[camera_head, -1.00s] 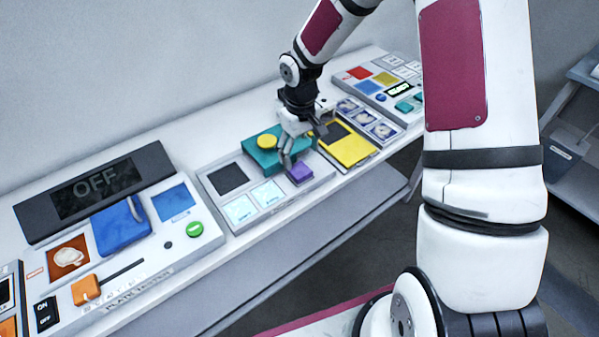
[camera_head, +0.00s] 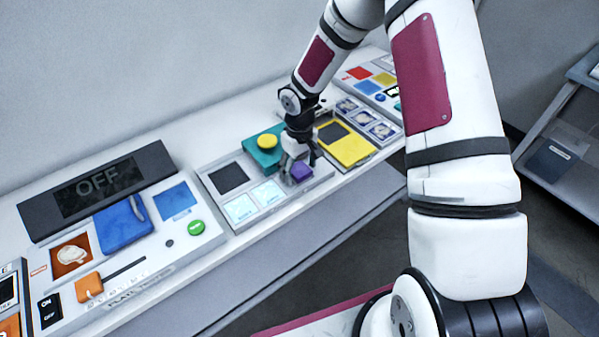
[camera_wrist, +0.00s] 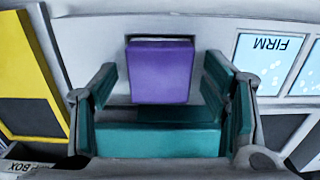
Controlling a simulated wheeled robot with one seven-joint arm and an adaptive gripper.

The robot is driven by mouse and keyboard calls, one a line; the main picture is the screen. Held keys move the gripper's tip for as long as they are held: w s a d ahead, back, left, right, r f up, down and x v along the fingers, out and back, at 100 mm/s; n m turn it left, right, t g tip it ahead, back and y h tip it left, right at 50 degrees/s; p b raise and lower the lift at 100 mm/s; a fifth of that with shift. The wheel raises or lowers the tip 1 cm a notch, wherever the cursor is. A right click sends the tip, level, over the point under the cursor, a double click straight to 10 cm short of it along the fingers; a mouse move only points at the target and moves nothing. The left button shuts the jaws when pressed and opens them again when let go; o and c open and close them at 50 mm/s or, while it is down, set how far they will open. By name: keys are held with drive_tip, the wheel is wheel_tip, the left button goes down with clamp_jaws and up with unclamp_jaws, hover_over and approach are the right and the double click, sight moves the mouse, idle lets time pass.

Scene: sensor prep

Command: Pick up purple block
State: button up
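The purple block (camera_head: 301,171) stands near the front edge of the grey middle panel, partly covered by my gripper (camera_head: 297,160) in the head view. In the wrist view, the purple block (camera_wrist: 160,70) is upright in front of a dark slot, between the fingers of my gripper (camera_wrist: 159,82). The fingers are spread, one on each side, with a visible gap to the block's left and right. The gripper is open and holds nothing.
A teal box (camera_head: 262,157) with a yellow button is close behind the gripper; a teal surface (camera_wrist: 150,140) lies low in the wrist view. A yellow panel (camera_head: 352,151) is to the right. Light-blue tiles (camera_head: 240,208) and a dark square are to the left.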

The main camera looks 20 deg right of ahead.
sight(300, 168)
drive_tip(key=c, duration=1)
drive_tip(key=shift+o, duration=0.2)
drive_tip(key=shift+r, duration=0.15)
drive_tip(key=shift+r, duration=0.6)
wheel_tip(300, 168, up, 2)
drive_tip(key=shift+r+b, duration=0.1)
drive_tip(key=shift+b, duration=0.2)
drive_tip(key=s+a, duration=0.2)
drive_tip(key=s, duration=0.5)
drive_tip(key=s+a+r, duration=0.1)
drive_tip(key=s, duration=0.7)
drive_tip(key=shift+s+a+r+b, duration=0.15)
drive_tip(key=shift+s+a+b, duration=0.15)
drive_tip(key=shift+a+b, duration=0.05)
